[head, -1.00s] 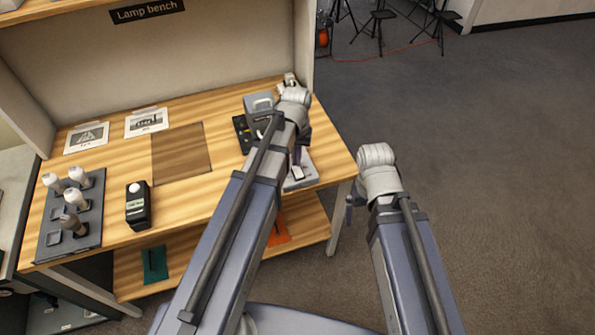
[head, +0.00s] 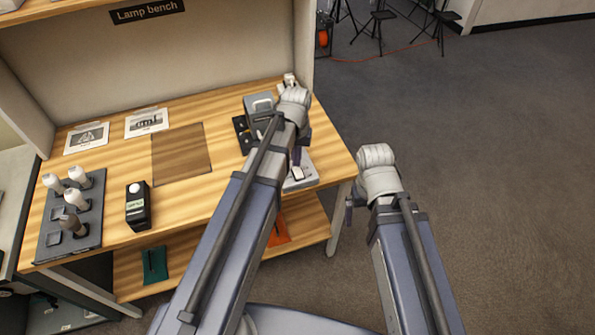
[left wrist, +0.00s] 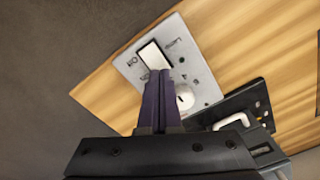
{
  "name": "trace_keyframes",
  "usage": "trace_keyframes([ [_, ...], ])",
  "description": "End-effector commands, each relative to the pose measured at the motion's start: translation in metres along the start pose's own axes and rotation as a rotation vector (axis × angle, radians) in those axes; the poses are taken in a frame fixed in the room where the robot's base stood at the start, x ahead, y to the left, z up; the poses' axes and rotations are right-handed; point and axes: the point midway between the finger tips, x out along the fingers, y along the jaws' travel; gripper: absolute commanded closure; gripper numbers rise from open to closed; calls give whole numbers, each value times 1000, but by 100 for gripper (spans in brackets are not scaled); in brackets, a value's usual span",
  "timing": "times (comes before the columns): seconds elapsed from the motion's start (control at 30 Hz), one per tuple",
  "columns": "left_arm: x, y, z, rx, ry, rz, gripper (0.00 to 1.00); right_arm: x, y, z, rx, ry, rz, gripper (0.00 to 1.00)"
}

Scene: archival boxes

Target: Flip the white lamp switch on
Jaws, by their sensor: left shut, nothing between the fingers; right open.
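A light grey plate marked "Lamp" (left wrist: 205,87) carries a white rocker switch (left wrist: 152,55) and a round white knob (left wrist: 184,97). In the head view the plate (head: 304,178) lies at the bench's right end, partly hidden by my left arm. The white switch (head: 297,173) shows just below my left gripper (head: 298,160). In the left wrist view my left gripper (left wrist: 159,74) is shut and empty, its tips overlapping the switch's near end; contact is unclear. My right gripper (head: 350,207) is open, apart from the bench, mostly hidden by its wrist.
A black panel (left wrist: 245,105) with a white handle-like part sits beside the plate. A grey box (head: 258,103) stands behind. A black device (head: 138,207) and a bulb tray (head: 95,232) occupy the bench's left.

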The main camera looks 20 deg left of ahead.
Motion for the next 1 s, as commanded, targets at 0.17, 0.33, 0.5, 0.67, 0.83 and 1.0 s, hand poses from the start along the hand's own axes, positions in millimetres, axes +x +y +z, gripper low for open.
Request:
trace_keyframes([
  [0.17,0,0,0,0,0,0,100,0,0,0,0,0,0,0],
  [0.33,0,0,0,0,0,0,100,0,0,0,0,0,0,0],
  [0.5,0,0,0,0,0,0,100,0,0,0,0,0,0,0],
  [0.67,2,0,0,0,0,0,100,2,0,0,0,0,0,0],
  [0.83,4,0,0,0,0,0,100,4,0,0,0,0,0,0],
  [1.0,7,0,0,0,0,0,100,7,-1,0,0,0,0,0],
])
